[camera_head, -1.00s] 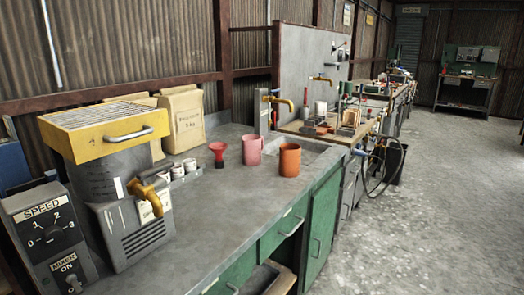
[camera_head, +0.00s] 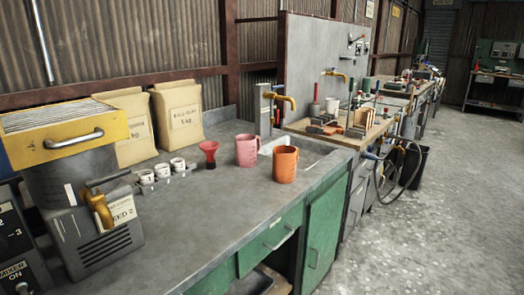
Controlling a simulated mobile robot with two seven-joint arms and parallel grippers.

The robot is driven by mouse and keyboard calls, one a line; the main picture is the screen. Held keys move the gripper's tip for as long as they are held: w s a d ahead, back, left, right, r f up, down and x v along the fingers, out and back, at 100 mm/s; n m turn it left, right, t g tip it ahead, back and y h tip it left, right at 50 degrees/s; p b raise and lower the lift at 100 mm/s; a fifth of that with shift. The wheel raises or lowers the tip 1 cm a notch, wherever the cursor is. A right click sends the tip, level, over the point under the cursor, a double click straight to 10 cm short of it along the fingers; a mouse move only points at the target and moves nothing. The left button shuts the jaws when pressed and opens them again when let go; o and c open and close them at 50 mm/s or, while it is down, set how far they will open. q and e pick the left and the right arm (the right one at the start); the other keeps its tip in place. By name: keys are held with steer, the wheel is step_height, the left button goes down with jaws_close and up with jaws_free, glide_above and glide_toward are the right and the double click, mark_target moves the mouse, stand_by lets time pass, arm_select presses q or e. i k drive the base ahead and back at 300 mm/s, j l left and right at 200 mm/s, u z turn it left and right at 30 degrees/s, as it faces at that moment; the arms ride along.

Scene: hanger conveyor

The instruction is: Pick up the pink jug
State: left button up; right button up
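The pink jug (camera_head: 247,151) stands upright on the grey worktop, near its middle, in front of the sink. An orange jug (camera_head: 285,164) stands just to its right and slightly nearer. A red funnel-shaped thing (camera_head: 209,154) stands to its left. Neither of my grippers shows in the head view.
A mixer with a yellow top (camera_head: 66,137) stands at the left of the worktop (camera_head: 215,215). The front of the worktop is clear. Green cabinets (camera_head: 322,232) are below.

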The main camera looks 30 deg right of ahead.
mark_target(247, 151)
steer(key=l, duration=0.45)
steer(key=i+l+z, duration=0.15)
steer(key=l, duration=0.75)
steer(key=l+z, duration=0.1)
steer(key=l, duration=0.35)
steer(key=i+l, duration=0.15)
steer(key=l, duration=0.3)
steer(key=i+l+z, duration=0.15)
steer(key=l, duration=0.7)
